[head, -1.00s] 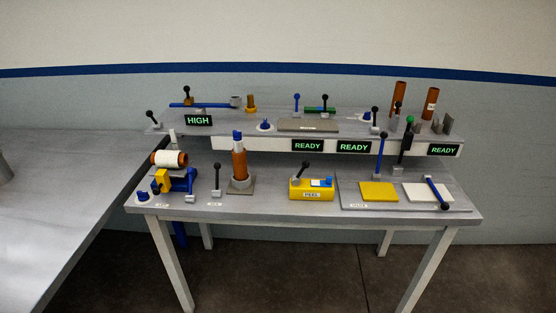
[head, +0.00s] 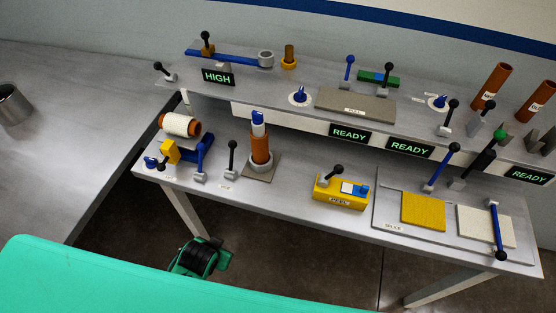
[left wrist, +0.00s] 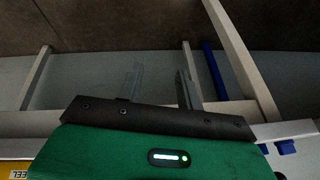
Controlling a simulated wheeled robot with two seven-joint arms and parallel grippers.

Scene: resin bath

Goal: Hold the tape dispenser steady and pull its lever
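The tape dispenser looks to be the yellow box (head: 328,197) labelled PEEL, near the front edge of the lower bench. It has a tilted lever with a black knob (head: 338,169) and a white and blue piece on top. A yellow edge with its label (left wrist: 15,172) shows at the lower left of the left wrist view. My left gripper (left wrist: 158,76) is open, its two grey fingers apart with nothing between them. A green and black part of mine (head: 200,258) shows before the bench in the head view; no fingertips are clear there. My right gripper is out of view.
An orange roll on a grey base (head: 261,147) and a small lever (head: 232,158) stand left of the box. A grey board with a yellow pad (head: 423,211) lies to its right. A raised shelf with READY signs (head: 349,133) runs behind. Bench legs (left wrist: 232,45) stand below.

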